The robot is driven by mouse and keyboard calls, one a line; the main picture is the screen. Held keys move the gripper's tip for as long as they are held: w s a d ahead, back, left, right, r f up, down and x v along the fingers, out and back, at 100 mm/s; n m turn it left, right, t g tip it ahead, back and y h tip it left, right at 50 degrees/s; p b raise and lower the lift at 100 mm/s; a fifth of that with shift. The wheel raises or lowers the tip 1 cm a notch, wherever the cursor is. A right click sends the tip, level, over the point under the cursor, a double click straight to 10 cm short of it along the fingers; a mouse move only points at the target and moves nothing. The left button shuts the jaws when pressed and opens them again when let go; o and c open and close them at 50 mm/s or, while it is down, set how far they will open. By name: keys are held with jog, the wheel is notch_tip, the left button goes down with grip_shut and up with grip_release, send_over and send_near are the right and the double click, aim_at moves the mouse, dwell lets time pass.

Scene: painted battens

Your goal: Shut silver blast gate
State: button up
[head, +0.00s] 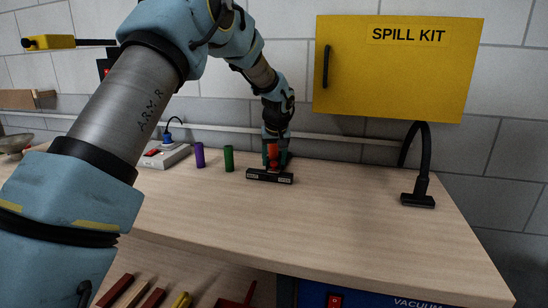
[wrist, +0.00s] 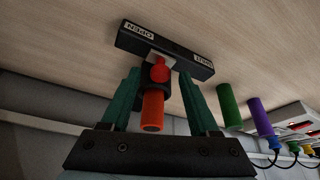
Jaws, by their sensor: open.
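A black block (head: 269,177) with white end labels sits on the bench below my gripper. In the wrist view the block (wrist: 185,60) has one label reading OPEN; the other is hard to read. A red knob (wrist: 160,69) and an orange cylinder (wrist: 152,112) with a black collar stand at its middle, by a small pale piece. My gripper (head: 273,166) points down over them. In the wrist view its green fingers (wrist: 158,76) are open, one each side of the orange cylinder, with gaps. I cannot make out a clearly silver gate.
Green (head: 229,158) and purple (head: 200,155) cylinders stand left of the block, before a power strip (head: 166,156). A black hose nozzle (head: 418,200) stands at the right. A yellow SPILL KIT cabinet (head: 400,85) hangs above. The front bench top is clear.

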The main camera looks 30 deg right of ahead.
grip_shut()
dwell(0.6)
dwell(0.9)
